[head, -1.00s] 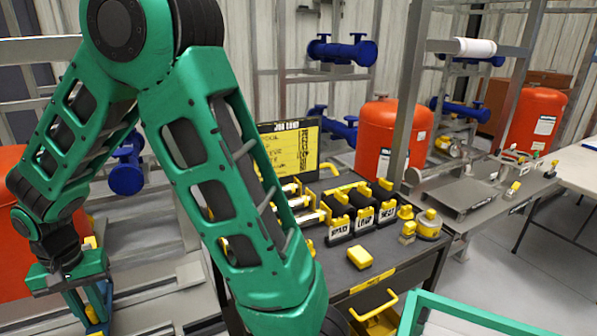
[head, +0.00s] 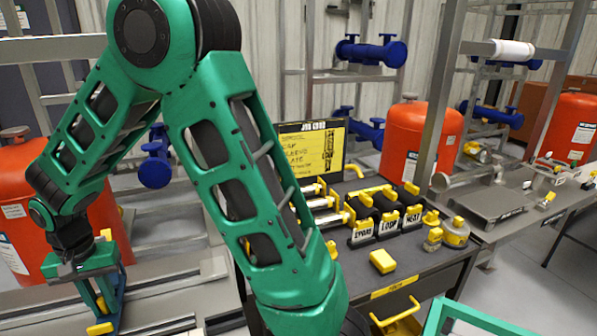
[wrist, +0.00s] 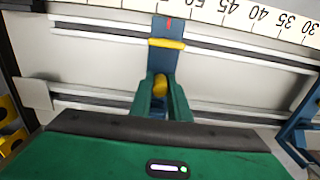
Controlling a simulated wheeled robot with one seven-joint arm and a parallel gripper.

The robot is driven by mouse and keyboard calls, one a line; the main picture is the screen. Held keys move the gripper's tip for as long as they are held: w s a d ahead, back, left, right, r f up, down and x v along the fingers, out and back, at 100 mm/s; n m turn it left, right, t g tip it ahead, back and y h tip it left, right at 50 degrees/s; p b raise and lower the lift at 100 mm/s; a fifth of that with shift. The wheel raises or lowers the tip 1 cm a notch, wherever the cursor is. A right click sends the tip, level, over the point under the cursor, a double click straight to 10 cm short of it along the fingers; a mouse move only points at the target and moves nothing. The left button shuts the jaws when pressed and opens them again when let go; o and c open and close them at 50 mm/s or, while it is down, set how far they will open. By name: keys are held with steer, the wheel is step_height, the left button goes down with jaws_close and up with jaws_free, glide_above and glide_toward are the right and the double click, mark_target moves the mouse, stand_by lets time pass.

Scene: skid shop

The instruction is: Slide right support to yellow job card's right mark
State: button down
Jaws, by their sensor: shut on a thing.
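My gripper (wrist: 166,100) is shut on a blue support (wrist: 168,62) with a yellow bar and yellow knob, which stands across two pale rails. A red pointer line on the support lies beside an upside-down number scale (wrist: 240,18), near the 50 end; the exact reading is unclear. In the head view my gripper (head: 85,268) and the blue support (head: 112,300) are at lower left. The yellow job card (head: 325,150) stands on the bench; my arm partly hides it and its writing is too small to read.
Another blue support (wrist: 300,128) is at the right edge of the wrist view. The dark bench (head: 420,262) carries labelled blocks (head: 388,222) and a loose yellow block (head: 383,261). Red tanks (head: 420,145) stand behind. The rails between the two supports look clear.

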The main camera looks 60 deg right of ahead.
steer(key=shift+w+r, duration=0.1)
steer(key=shift+w, duration=0.05)
steer(key=shift+w+a, duration=0.45)
steer(key=shift+a, duration=0.3)
steer(key=shift+w+a, duration=0.45)
steer(key=shift+a, duration=0.25)
steer(key=c, duration=1.7)
jaws_free()
steer(key=shift+s+r, duration=0.1)
steer(key=shift+r, duration=3.3)
